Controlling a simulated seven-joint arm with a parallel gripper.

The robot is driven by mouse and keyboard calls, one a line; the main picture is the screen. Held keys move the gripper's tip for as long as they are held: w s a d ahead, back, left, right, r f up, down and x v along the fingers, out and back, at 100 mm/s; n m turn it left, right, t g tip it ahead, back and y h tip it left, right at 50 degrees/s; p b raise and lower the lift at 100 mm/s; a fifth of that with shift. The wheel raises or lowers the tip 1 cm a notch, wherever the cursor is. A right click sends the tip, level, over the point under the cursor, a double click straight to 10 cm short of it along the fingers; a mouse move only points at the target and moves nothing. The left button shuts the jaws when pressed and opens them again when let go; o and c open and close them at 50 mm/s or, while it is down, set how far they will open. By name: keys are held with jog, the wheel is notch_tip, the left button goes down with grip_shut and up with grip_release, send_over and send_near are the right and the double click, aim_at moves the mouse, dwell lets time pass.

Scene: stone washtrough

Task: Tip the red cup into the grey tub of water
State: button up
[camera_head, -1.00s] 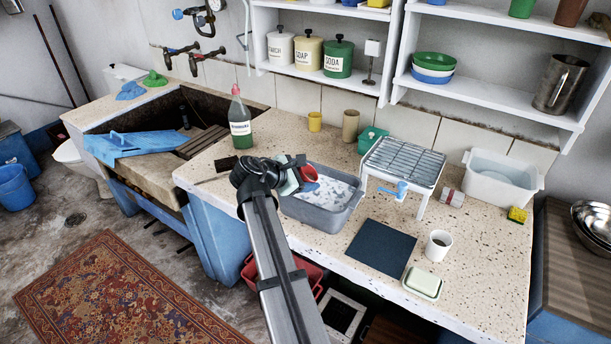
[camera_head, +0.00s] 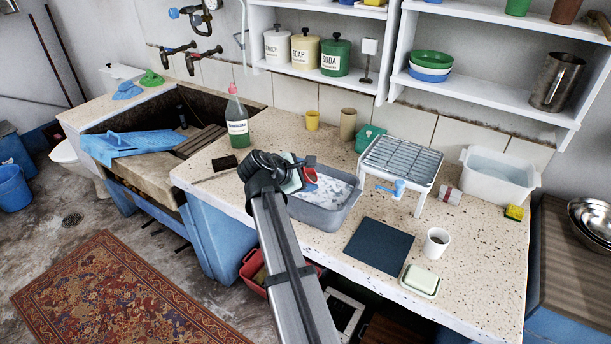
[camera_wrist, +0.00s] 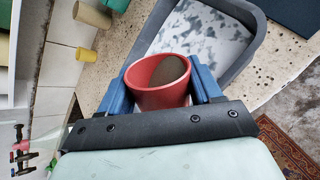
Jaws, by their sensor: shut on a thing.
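The red cup (camera_head: 310,177) is held by my gripper (camera_head: 304,176) at the left end of the grey tub (camera_head: 322,217) in the head view. In the wrist view the cup (camera_wrist: 140,98) sits between the two blue fingers of my gripper (camera_wrist: 160,88), its open mouth showing. A brown patch shows inside the cup; I cannot tell whether it is liquid. The tub (camera_wrist: 243,62) lies just beyond the cup, with whitish, foamy water in it. The cup's lower part is hidden by my gripper.
A wire rack (camera_head: 402,160) on white legs stands right of the tub. A green bottle (camera_head: 237,122) stands behind left, a dark block (camera_head: 224,163) in front of it. A dark mat (camera_head: 379,246), a white mug (camera_head: 437,243) and a soap dish (camera_head: 421,281) lie to the right front.

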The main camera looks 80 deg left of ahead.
jog(key=shift+w+d+f+m+g, duration=0.1)
jog(key=shift+w+m+g, duration=0.15)
jog(key=shift+g, duration=0.25)
jog(key=shift+f+m+g, duration=0.1)
jog(key=shift+m+g, duration=0.15)
jog(key=shift+g, duration=0.05)
dwell(0.8)
jog(key=shift+w+f+m+g+y, duration=0.15)
jog(key=shift+f+m+g+y, duration=0.2)
jog(key=shift+g, duration=0.45)
dwell(0.7)
jog(key=shift+s+r+n+t, duration=0.2)
jog(key=shift+r+n+t, duration=0.15)
jog(key=shift+t, duration=0.45)
jog(key=shift+s+r+n+t, duration=0.2)
jog(key=shift+n+t, duration=0.2)
jog(key=shift+t, duration=0.4)
